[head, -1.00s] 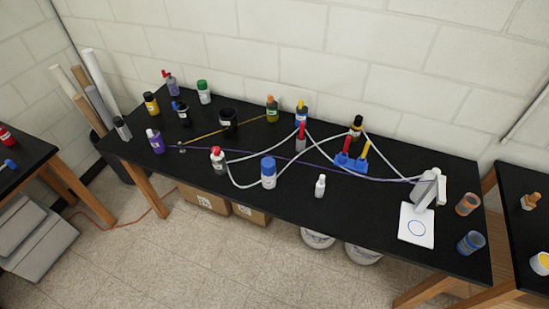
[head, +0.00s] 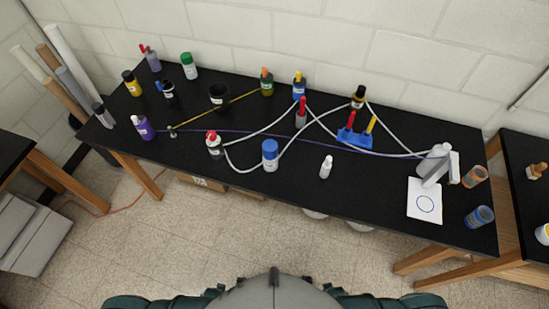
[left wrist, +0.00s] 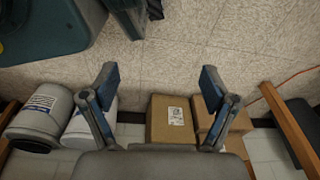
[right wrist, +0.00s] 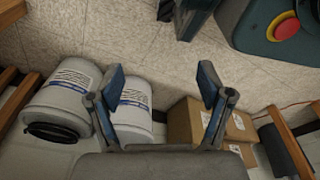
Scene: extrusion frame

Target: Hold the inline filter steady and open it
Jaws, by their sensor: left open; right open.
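On the black bench, a white cylinder with a blue cap (head: 270,155) stands upright near the front edge, with white tubing (head: 240,170) running beside it. It may be the inline filter; no readable label confirms this. A white bottle with a red cap (head: 214,146) stands to its left, also by the tubing. My left gripper (left wrist: 158,88) is open and empty, over the floor in the left wrist view. My right gripper (right wrist: 161,84) is open and empty, over the floor in the right wrist view. Neither gripper shows in the head view.
A small white bottle (head: 326,168) stands near the front edge. A blue rack (head: 355,138), a grey-white device (head: 437,166) and a white card (head: 425,202) are farther right. Several bottles fill the left and back. Cardboard boxes (left wrist: 171,120) and white buckets (right wrist: 68,97) sit below the bench.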

